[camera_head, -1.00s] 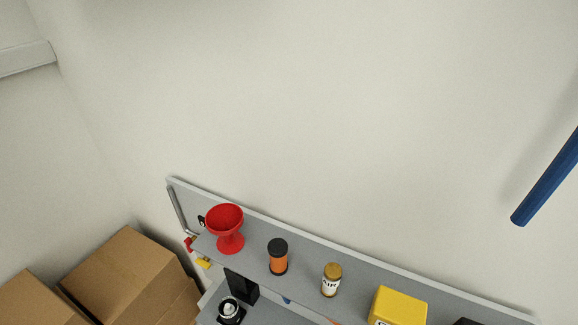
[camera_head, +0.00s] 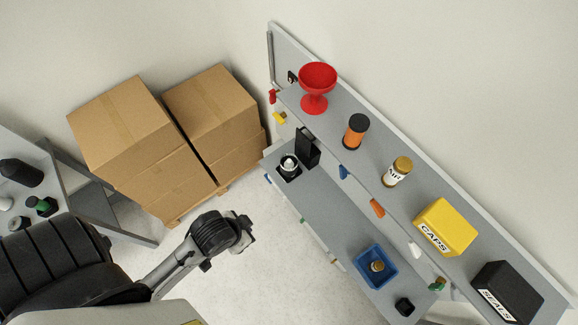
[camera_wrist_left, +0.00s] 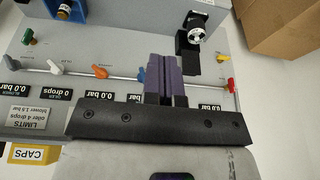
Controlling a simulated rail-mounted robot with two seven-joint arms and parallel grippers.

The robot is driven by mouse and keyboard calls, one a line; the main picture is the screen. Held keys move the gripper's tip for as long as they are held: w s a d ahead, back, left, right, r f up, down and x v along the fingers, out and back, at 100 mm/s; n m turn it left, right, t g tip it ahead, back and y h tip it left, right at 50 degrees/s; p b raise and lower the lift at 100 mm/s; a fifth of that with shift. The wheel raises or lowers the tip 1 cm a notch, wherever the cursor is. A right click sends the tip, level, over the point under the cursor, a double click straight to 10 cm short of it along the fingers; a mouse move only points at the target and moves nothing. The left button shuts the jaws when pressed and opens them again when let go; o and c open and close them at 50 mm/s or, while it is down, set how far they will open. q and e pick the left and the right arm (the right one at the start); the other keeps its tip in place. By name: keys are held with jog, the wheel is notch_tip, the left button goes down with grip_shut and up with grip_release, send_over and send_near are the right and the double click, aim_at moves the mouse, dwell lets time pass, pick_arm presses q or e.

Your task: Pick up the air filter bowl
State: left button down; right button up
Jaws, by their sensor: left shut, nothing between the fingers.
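I cannot tell for sure which thing is the air filter bowl. A small clear-and-silver round part (camera_head: 289,163) sits in a black holder at the far left end of the lower bench; it also shows in the left wrist view (camera_wrist_left: 196,33). A bottle labelled AIR (camera_head: 396,173) with a gold cap stands on the upper shelf. My left gripper (camera_head: 246,232) is over the floor, left of the bench and apart from these things. In the left wrist view its purple fingers (camera_wrist_left: 168,60) are shut together with nothing between. My right gripper is not in view.
The upper shelf holds a red goblet-like funnel (camera_head: 316,88), an orange-black cylinder (camera_head: 356,131), a yellow CAPS box (camera_head: 445,227) and a black SEALS box (camera_head: 505,292). A blue tray (camera_head: 362,282) is on the bench. Cardboard boxes (camera_head: 140,130) stand behind left; open floor lies between.

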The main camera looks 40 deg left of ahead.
pick_arm(q)
jog(key=c, duration=1.8)
grip_release()
jog(key=shift+c, duration=0.2)
jog(key=o, duration=1.8)
jog(key=shift+o, duration=0.2)
jog(key=shift+w, duration=0.1)
